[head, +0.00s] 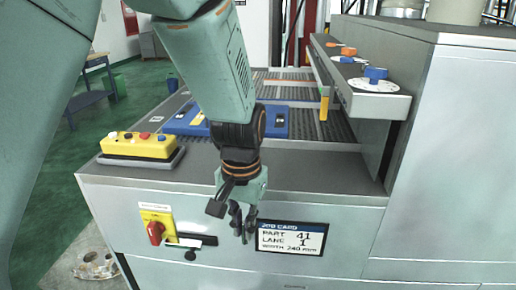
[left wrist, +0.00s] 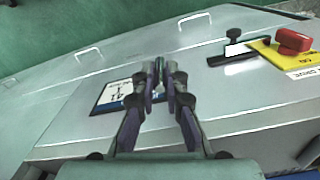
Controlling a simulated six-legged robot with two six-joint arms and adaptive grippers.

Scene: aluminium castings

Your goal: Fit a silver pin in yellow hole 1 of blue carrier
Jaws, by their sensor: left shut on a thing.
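My left gripper (head: 243,228) hangs in front of the cabinet's front face, pointing down, left of the job card. In the left wrist view its fingers (left wrist: 164,80) are closed together on a small thin thing (left wrist: 159,66), which I take for the silver pin; it is mostly hidden by the fingertips. The blue carrier (head: 277,121) lies flat on the conveyor behind my left arm, which covers its middle. Its yellow holes and their numbers cannot be made out. The gripper is apart from the carrier, lower and nearer to me. My right gripper is not in view.
A yellow button box (head: 138,146) sits on the cabinet top at left. A red rotary switch (head: 156,232) and a job card (head: 291,237) reading part 41, lane 1 are on the front. A grey ledge with a blue knob (head: 375,75) overhangs the right side.

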